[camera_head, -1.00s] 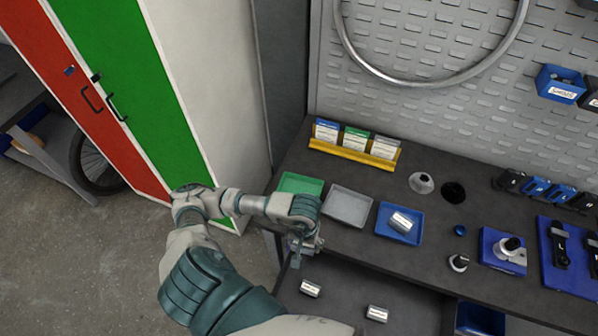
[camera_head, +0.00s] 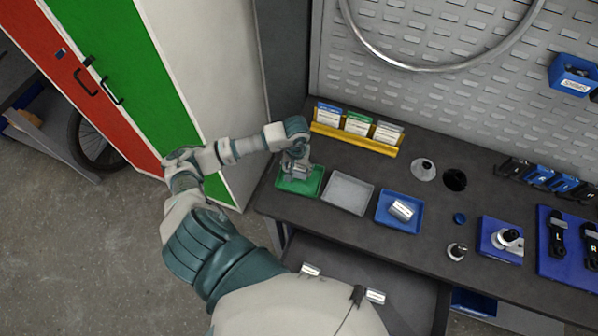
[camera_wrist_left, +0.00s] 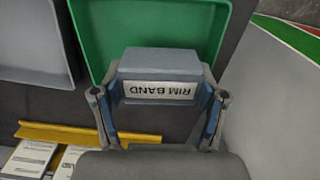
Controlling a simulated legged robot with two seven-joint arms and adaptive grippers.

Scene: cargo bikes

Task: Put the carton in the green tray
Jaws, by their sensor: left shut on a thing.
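The carton (camera_wrist_left: 160,65) is a small grey-blue box with a white "RIM BAND" label. My left gripper (camera_wrist_left: 158,92) is shut on it, with one finger on each side. In the head view the left gripper (camera_head: 296,163) is at the green tray (camera_head: 287,186), at the left end of the bench. In the left wrist view the carton overlaps the tray (camera_wrist_left: 150,25), whose visible floor is empty. I cannot tell whether the carton touches the tray floor. My right gripper is not in view.
A grey tray (camera_head: 348,194) stands empty beside the green one. A blue tray (camera_head: 385,217) holds a silvery item (camera_head: 401,210). A yellow rack (camera_head: 353,140) with cards stands behind the trays.

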